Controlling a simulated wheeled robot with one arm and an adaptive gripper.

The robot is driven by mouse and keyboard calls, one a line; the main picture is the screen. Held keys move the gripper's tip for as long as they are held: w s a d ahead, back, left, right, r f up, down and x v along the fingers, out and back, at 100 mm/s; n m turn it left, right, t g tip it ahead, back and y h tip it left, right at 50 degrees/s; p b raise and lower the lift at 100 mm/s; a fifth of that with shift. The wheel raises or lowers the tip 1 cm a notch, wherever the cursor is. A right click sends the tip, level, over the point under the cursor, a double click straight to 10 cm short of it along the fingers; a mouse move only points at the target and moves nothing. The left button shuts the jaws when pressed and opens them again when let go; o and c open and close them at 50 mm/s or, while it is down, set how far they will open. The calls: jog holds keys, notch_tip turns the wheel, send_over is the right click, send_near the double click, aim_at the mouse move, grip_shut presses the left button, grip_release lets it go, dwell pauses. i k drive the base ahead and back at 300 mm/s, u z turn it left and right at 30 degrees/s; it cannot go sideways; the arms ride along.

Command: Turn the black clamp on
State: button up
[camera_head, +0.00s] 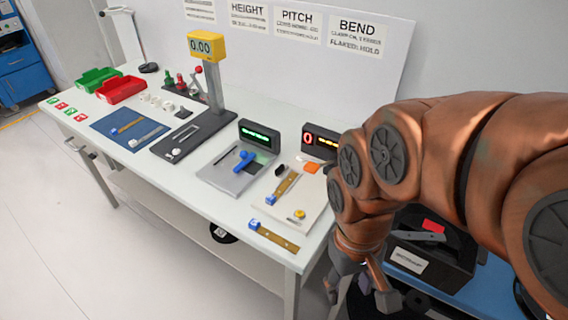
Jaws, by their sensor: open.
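A small black part (280,170), which looks like the black clamp, sits at the upper left of the cream board (270,214) at the table's right end. It is too small to tell whether it is on or off. A brass strip with a blue end (284,186) lies just below it on the board. My gripper (359,294) hangs off the table's right end, lower right of the board. It is open, points down and is apart from the clamp. Nothing shows between its fingers.
Behind the board stands a display with red and orange digits (320,142), partly hidden by my arm. A yellow knob (299,213) and an orange block (311,168) sit nearby. A grey fixture with a blue handle (243,162) is to the left. A black case (440,262) lies right of my gripper.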

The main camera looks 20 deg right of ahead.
aim_at(279, 172)
jog(key=k, duration=1.2)
jog(key=u, duration=0.8)
jog(key=i, duration=1.9)
jog(key=z, duration=0.8)
